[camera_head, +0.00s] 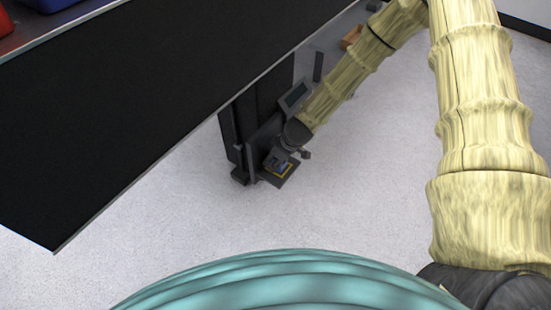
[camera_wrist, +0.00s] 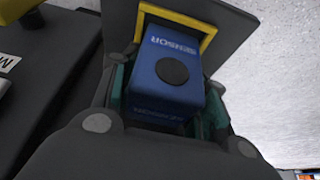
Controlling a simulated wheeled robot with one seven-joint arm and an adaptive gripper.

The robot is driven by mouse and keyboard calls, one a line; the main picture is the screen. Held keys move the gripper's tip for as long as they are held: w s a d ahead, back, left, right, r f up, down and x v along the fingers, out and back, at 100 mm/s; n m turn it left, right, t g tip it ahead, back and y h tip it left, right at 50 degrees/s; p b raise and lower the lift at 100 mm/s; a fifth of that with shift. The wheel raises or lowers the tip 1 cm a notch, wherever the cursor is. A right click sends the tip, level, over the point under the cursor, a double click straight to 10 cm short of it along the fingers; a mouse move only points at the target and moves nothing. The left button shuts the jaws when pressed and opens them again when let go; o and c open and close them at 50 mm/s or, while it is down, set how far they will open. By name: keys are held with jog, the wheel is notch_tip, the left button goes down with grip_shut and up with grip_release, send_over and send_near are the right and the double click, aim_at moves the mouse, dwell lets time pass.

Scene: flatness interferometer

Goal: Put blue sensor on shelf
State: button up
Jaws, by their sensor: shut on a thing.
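The blue sensor (camera_wrist: 160,97) is a blue block with white lettering and a dark round spot, in the middle of the wrist view. My gripper (camera_wrist: 168,100) is shut on it, with a teal-padded finger on each side. The sensor's far end lies over a yellow square outline on a dark plate, the shelf (camera_wrist: 232,18). Whether the sensor touches the plate cannot be told. In the head view, the shelf (camera_head: 270,180) juts low from a dark stand, with my gripper (camera_head: 284,163) just over it. The sensor is small and partly hidden there.
The dark stand (camera_head: 228,125) rises beside the shelf and carries a small screen (camera_head: 295,96). A large black tabletop (camera_head: 130,100) fills the upper left, with red and blue bins at its far corner. Pale open floor (camera_head: 350,200) lies to the right and in front.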

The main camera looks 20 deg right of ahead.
jog(key=shift+s+f, duration=0.1)
jog(key=shift+f, duration=0.35)
jog(key=o, duration=0.9)
jog(key=shift+f, duration=0.1)
jog(key=shift+c, duration=0.2)
jog(key=o, duration=0.3)
jog(key=shift+f, duration=0.25)
jog(key=shift+d+r, duration=0.1)
jog(key=shift+r, duration=0.05)
jog(key=shift+r, duration=0.1)
jog(key=shift+r, duration=0.2)
jog(key=p+v, duration=0.6)
jog(key=v, duration=0.6)
jog(key=shift+r, duration=0.45)
